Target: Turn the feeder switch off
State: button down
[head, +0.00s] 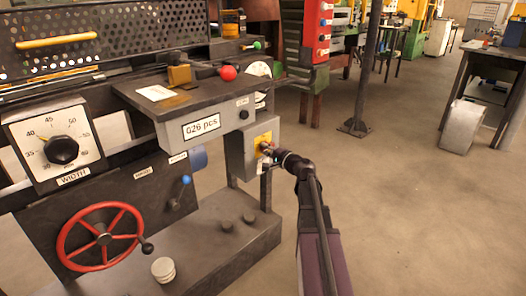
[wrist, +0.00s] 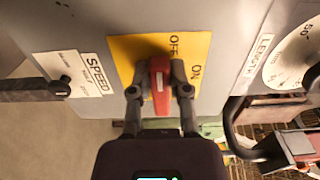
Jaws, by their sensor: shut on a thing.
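The feeder switch is a red handle (wrist: 160,82) on a yellow plate (wrist: 130,50) marked OFF and ON in the wrist view. My gripper (wrist: 160,95) has one finger on each side of the red handle and is shut on it. OFF is printed above the handle and ON to its right in this view. I cannot tell for sure which mark the handle points to. In the head view the yellow plate (head: 263,139) is on the side of a grey box, with my gripper (head: 268,151) against it, hiding most of the handle.
A SPEED label (wrist: 97,73) and a dark lever lie left of the plate, a LENGTH dial (wrist: 292,55) right of it. In the head view a red handwheel (head: 103,236), a blue-knobbed lever (head: 184,182) and a WIDTH dial (head: 57,147) are left. Open floor lies right.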

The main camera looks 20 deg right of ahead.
jog(key=shift+s+a, duration=0.1)
jog(key=shift+a, duration=0.1)
jog(key=c, duration=0.6)
grip_release()
jog(key=shift+d, duration=0.1)
jog(key=shift+d, duration=0.1)
jog(key=v, duration=1.2)
